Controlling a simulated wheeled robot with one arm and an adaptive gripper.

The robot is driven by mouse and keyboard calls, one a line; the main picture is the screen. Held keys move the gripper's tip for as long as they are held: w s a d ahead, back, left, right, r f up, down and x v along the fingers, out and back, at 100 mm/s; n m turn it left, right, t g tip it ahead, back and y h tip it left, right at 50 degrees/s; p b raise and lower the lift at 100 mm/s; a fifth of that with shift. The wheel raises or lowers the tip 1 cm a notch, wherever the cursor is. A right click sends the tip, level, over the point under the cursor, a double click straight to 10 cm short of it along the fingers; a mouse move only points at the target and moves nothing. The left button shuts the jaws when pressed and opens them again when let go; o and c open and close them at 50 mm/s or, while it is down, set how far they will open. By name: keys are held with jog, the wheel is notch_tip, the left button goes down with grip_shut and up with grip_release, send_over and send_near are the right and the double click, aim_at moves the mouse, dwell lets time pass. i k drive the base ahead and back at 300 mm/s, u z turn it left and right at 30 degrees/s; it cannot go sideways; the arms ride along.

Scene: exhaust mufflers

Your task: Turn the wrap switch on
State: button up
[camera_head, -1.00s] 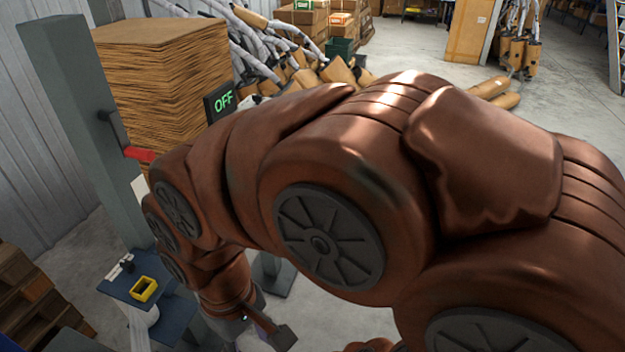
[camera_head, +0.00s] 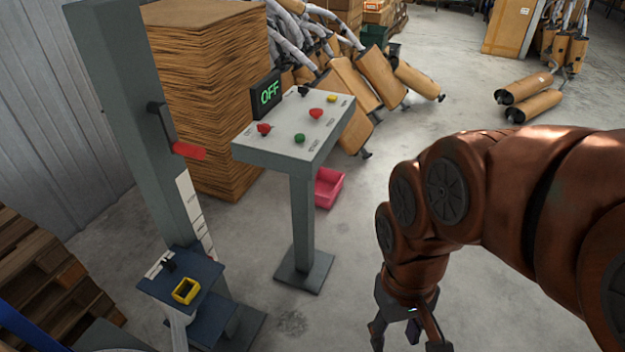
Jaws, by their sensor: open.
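A grey pedestal panel (camera_head: 270,153) stands left of centre. It has a small black switch (camera_head: 303,91) at its back edge, plus red, green and yellow buttons. A second small black switch (camera_head: 168,260) sits on a blue box (camera_head: 205,272) at lower left. The labels are too small to read, so I cannot tell which is the wrap switch. My gripper (camera_head: 408,342) points down at the bottom edge, right of the panel, with fingers spread and empty. It touches neither control.
A grey column (camera_head: 130,110) with a red-handled lever (camera_head: 188,151) rises behind the blue box. A yellow-rimmed part (camera_head: 186,290) is on that box. A pink bin (camera_head: 328,187) sits behind the panel post. A cardboard stack (camera_head: 205,100) and mufflers (camera_head: 355,85) stand behind. Floor between panel and arm is clear.

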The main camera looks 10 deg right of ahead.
aim_at(264, 128)
jog(key=u, duration=0.55)
jog(key=k, duration=1.3)
jog(key=z, duration=0.1)
jog(key=i, duration=0.55)
jog(key=z, duration=0.65)
jog(key=i, duration=1.35)
jog(key=u, duration=0.8)
